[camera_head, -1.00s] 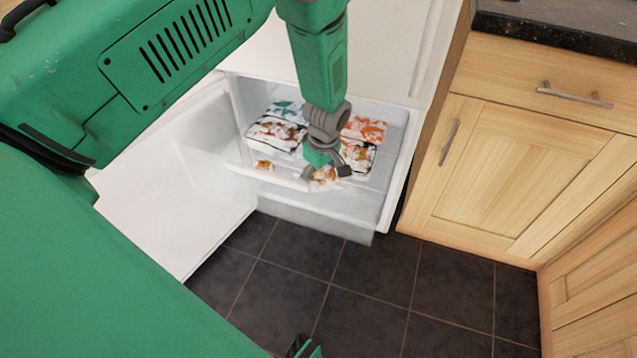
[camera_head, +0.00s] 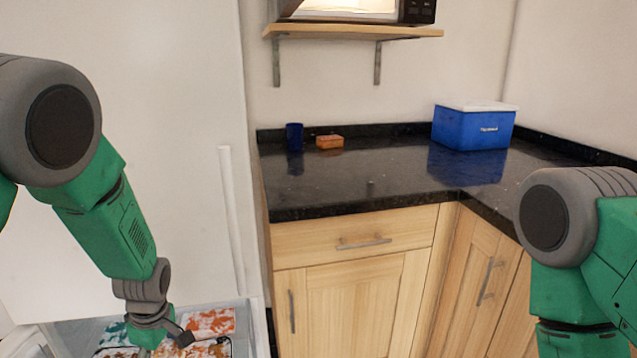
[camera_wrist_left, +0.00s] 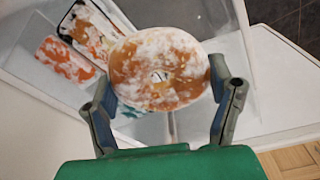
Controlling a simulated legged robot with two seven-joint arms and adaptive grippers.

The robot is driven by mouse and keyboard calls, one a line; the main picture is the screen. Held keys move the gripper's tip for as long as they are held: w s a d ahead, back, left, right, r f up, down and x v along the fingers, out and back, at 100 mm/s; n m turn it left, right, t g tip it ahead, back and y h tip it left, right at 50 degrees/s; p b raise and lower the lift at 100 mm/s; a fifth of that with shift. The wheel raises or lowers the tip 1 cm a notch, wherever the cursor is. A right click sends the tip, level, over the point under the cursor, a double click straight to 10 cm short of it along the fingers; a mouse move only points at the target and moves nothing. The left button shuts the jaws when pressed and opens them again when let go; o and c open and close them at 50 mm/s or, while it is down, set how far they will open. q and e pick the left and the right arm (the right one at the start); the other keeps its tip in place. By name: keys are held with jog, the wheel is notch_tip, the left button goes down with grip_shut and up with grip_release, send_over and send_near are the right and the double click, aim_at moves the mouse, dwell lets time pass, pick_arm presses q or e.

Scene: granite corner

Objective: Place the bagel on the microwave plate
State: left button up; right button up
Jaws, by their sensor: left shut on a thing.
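A round, frosted golden-brown bagel (camera_wrist_left: 148,60) with a hole in the middle is between the fingers of my left gripper (camera_wrist_left: 160,80) in the left wrist view. The fingers are shut on its two sides. In the head view my left gripper is at the bottom left, over the open freezer drawer, with its fingertips partly cut off by the frame. The microwave (camera_head: 350,8) is at the top on a wall shelf, with a lit interior, cut off by the top edge. Its plate cannot be seen. My right arm is at the right; its gripper is out of view.
Frosted packages (camera_head: 208,322) lie in the freezer drawer (camera_head: 75,330). The wooden shelf (camera_head: 350,32) is above a black counter (camera_head: 350,180) that holds a blue cup (camera_head: 294,137), an orange sponge (camera_head: 329,141) and a blue cooler (camera_head: 472,128). The counter's front is clear.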

pick_arm(q)
jog(key=shift+r+p, duration=0.4)
jog(key=shift+r, duration=0.5)
jog(key=s+d+r+m+b, duration=0.1)
jog(key=s+d+r+m, duration=0.1)
jog(key=s+d+m, duration=0.2)
jog(key=s+d+r+m+t+h+b, duration=0.1)
jog(key=s+d+m, duration=0.3)
jog(key=s+m, duration=0.4)
jog(key=m+b, duration=0.1)
jog(key=m, duration=0.3)
jog(key=shift+d+r, duration=0.25)
jog(key=shift+r, duration=0.1)
pick_arm(e)
jog(key=shift+f, duration=0.9)
pick_arm(q)
jog(key=shift+s, duration=0.1)
pick_arm(e)
jog(key=shift+c, duration=0.7)
jog(key=shift+s, duration=0.1)
